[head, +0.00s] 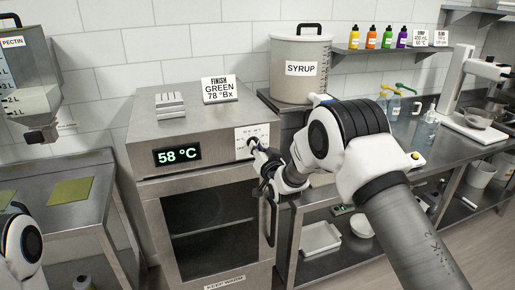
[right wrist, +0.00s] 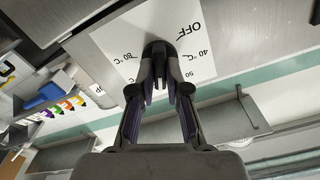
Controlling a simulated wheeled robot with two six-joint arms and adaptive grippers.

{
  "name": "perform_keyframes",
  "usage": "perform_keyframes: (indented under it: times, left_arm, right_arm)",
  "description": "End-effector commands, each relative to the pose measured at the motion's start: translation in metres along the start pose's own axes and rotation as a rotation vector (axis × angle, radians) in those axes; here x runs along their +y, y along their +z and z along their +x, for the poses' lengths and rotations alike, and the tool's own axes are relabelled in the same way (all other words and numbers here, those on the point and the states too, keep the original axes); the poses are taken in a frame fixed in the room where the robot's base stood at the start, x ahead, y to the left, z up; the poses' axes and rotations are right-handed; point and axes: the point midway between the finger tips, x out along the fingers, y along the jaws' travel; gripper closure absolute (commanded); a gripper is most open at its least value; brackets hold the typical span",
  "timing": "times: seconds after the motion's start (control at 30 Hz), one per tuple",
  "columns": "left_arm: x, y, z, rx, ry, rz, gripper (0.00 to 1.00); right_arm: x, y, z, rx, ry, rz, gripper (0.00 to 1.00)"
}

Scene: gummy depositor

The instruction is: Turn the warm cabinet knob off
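The warm cabinet (head: 205,185) is a steel box with a glass door and a green display (head: 177,155) reading 58 °C. Its dark knob (right wrist: 158,49) sits on a white dial plate (right wrist: 115,42) marked OFF, 40 °C, 50 and 80 °C. My right gripper (right wrist: 163,78) has its fingertips closed in on both sides of the knob, seemingly touching it. In the head view the right gripper (head: 257,152) is at the cabinet's upper right front and partly covers the knob. Only a part of my left arm shows at the lower left; its gripper is out of view.
A door handle (head: 271,218) stands out just below my right gripper. A syrup pot (head: 299,80) stands behind on the counter to the right. A sign (head: 219,89) and a ridged block (head: 170,106) are on the cabinet top. A steel table (head: 75,215) stands left.

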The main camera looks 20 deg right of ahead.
Motion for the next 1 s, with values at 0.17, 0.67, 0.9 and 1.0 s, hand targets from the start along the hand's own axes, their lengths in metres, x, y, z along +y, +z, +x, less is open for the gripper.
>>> perform_keyframes:
  times: [0.17, 0.67, 0.9, 1.0]
  left_arm:
    - [0.0, 0.0, 0.0, 0.0, 0.0, 0.0, 1.0]
    - [0.0, 0.0, 0.02, 0.0, 0.0, 0.0, 1.0]
    - [0.0, 0.0, 0.044, 0.0, 0.0, 0.0, 1.0]
    - [0.0, 0.0, 0.055, 0.0, 0.0, 0.0, 1.0]
  right_arm:
    - [0.0, 0.0, 0.0, 0.0, 0.0, 0.0, 1.0]
    - [0.001, 0.003, 0.0, 0.001, 0.0, -0.122, 1.0]
    - [0.002, 0.005, 0.0, 0.001, 0.0, -0.31, 1.0]
    - [0.001, 0.005, 0.0, 0.002, 0.0, -0.404, 1.0]
